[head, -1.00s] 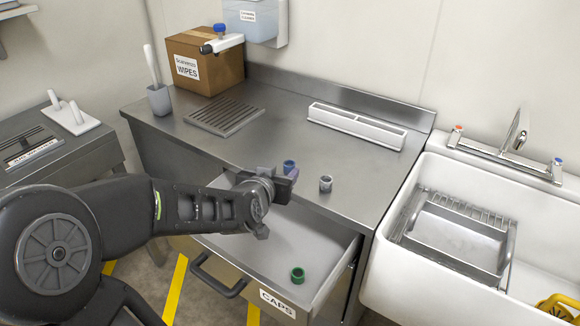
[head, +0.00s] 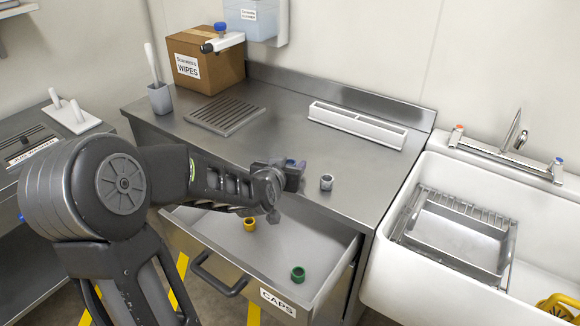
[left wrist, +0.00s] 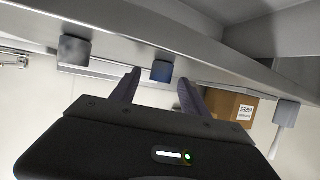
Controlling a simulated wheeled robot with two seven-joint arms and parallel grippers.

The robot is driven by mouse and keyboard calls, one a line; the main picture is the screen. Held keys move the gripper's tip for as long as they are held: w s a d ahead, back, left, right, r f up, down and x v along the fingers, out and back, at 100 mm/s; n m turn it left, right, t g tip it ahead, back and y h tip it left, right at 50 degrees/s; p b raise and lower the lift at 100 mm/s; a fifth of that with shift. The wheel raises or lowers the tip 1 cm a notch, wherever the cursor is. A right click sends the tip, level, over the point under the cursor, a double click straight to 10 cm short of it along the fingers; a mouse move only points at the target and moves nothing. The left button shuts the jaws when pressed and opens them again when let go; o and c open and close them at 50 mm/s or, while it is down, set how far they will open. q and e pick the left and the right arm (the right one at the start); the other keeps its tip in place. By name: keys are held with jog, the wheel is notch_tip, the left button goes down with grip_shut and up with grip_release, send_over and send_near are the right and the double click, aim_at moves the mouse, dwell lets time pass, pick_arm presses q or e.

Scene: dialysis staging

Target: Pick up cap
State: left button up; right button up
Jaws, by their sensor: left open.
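My left gripper (head: 290,174) is open above the front part of the steel counter. In the left wrist view, a blue cap (left wrist: 161,71) shows between the spread fingers of the left gripper (left wrist: 160,77), a little beyond the tips. No grip on it shows. In the head view the gripper mostly hides this cap. A grey cap (head: 327,182) stands on the counter just right of the gripper; it also shows in the left wrist view (left wrist: 74,50). A yellow cap (head: 249,224) and a green cap (head: 298,274) lie in the open drawer. My right gripper is out of view.
The open drawer (head: 275,297), labelled CAPS, juts out below the counter (head: 285,118). A wipes box (head: 218,72), a cup (head: 159,100) and a white divided tray (head: 357,124) stand at the back. A sink (head: 400,285) is at right.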

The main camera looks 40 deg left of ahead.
pick_arm(q)
jog(key=shift+w+f, duration=0.1)
jog(key=shift+w, duration=0.1)
dwell(0.5)
grip_shut()
dwell(0.3)
